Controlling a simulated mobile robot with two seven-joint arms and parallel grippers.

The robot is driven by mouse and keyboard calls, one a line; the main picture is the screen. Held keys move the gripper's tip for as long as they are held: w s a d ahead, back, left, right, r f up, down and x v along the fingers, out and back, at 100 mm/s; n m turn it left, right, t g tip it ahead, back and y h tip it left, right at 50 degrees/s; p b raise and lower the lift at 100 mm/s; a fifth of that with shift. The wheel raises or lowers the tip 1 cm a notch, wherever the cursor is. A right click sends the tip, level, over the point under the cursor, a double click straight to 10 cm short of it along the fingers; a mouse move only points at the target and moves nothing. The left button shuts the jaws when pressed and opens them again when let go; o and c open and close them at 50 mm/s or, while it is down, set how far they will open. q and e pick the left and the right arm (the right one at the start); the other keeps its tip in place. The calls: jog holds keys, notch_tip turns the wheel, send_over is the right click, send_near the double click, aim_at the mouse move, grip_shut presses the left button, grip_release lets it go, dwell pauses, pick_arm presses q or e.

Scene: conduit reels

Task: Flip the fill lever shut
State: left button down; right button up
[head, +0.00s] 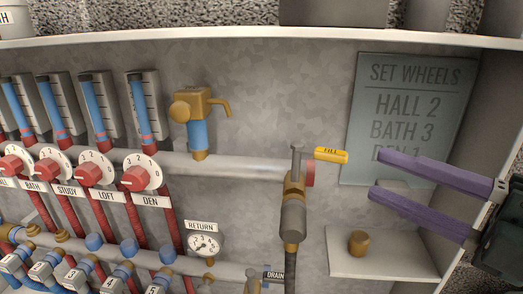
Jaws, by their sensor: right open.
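The fill valve (293,196) is a brass and grey fitting at the right end of the upper pipe. Its grey lever (296,159) stands up above the valve body, with a yellow FILL tag (331,155) to its right. A dark hose runs down from the valve. My right gripper (374,174) has two purple fingers, spread apart and empty, pointing left. Its fingertips are to the right of the lever and the tag, apart from both in the picture. My left gripper is not in view.
A grey sign (408,110) reading SET WHEELS is on the back wall, partly covered by my right fingers. A brass cap (359,243) stands on a white ledge (385,264) below. Dials (142,178), flow tubes and a brass vent (198,120) are to the left.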

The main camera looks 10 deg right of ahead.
aim_at(333, 151)
jog(key=x, duration=0.8)
jog(key=shift+w, duration=0.1)
jog(key=shift+c, duration=0.2)
grip_shut()
